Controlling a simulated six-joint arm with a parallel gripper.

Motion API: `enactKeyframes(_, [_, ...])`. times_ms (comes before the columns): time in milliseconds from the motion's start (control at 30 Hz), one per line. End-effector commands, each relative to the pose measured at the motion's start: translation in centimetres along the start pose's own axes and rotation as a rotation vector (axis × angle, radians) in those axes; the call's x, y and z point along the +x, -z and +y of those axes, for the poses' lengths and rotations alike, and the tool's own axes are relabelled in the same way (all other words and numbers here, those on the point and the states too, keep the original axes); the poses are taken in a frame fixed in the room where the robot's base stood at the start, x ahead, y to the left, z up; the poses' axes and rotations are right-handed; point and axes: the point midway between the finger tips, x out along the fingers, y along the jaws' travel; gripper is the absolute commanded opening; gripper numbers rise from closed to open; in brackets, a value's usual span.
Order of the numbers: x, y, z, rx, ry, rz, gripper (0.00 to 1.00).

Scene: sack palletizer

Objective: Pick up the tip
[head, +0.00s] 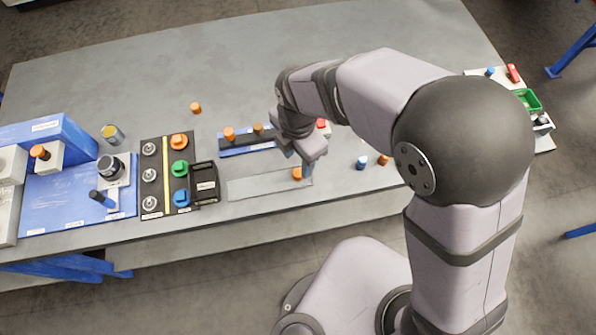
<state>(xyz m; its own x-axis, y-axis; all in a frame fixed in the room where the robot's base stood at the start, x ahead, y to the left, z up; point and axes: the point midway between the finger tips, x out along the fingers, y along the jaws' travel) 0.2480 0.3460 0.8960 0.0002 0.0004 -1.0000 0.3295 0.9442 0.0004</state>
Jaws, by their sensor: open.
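Several small short cylinders that could be the tip stand on the grey table; I cannot tell which one is meant. An orange one (297,174) sits on a pale flat strip (245,187), close to my gripper. Another orange one (195,107) stands alone at the back. A blue one (362,162) and an orange-brown one (383,159) stand to the right of the strip. My gripper (307,168) is open, pointing down just above the right end of the strip, next to the orange piece. Its fingertips are partly hidden by its own body, and contact is not clear.
A blue-and-black rack (245,147) with orange and brown pieces lies behind the strip. Left are a black board (165,190) with coloured knobs, a black bin (204,183) and a blue station (65,200). A side table with a green tray (528,100) stands right.

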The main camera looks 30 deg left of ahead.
Motion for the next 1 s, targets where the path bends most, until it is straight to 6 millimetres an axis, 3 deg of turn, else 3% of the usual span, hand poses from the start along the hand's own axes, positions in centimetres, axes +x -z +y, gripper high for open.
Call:
enactKeyframes(400, [4.4, 0.1, -0.5, 0.000, 0.002, 0.000, 0.43])
enactKeyframes(700, [4.8, 0.1, -0.4, 0.000, 0.000, 0.000, 0.43])
enactKeyframes(900, [4.8, 0.1, -0.4, 0.000, 0.000, 0.000, 0.00])
enactKeyframes(1000, [4.8, 0.1, -0.4, 0.000, 0.000, 0.000, 0.00])
